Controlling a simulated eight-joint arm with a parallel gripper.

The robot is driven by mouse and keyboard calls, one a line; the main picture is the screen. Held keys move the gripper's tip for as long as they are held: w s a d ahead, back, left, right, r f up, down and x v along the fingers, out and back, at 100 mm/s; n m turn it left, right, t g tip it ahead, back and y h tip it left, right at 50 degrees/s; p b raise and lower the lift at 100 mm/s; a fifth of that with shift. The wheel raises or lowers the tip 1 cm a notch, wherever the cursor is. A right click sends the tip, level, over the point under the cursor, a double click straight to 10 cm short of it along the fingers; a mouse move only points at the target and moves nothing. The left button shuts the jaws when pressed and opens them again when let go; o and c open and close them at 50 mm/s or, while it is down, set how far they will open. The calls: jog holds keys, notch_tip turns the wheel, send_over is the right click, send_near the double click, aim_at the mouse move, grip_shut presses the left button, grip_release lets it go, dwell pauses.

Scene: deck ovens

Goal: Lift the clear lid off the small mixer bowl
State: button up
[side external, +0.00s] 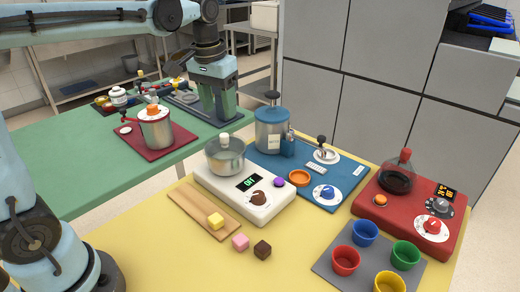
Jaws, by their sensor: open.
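A small glass bowl (226,164) sits on a white mixer base (270,207) with a dark display, a brown knob and a purple button. A clear lid (222,148) with a pale round knob covers the bowl. My gripper (219,112) points down behind the bowl in the picture, near the right end of the green table. Its fingers are open, with nothing seen between them. It is apart from the lid. The exact gap in depth is hard to tell.
A blue unit with a tall lidded jar (272,133) stands right of the bowl. A red unit holds a dark flask (397,180). A wooden board (197,209) and several coloured cups lie in front. A pot (155,132) stands on the green table (70,170).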

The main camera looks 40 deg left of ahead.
aim_at(224, 135)
jog(key=shift+w+a+f, duration=0.1)
jog(key=shift+w+f, duration=0.05)
jog(key=shift+f, duration=1.15)
jog(key=shift+w+f, duration=0.2)
jog(key=shift+f, duration=1.05)
jog(key=shift+w+a+f, duration=0.1)
jog(key=shift+w+f, duration=0.05)
jog(key=shift+f, duration=1.15)
jog(key=shift+c, duration=0.4)
grip_shut()
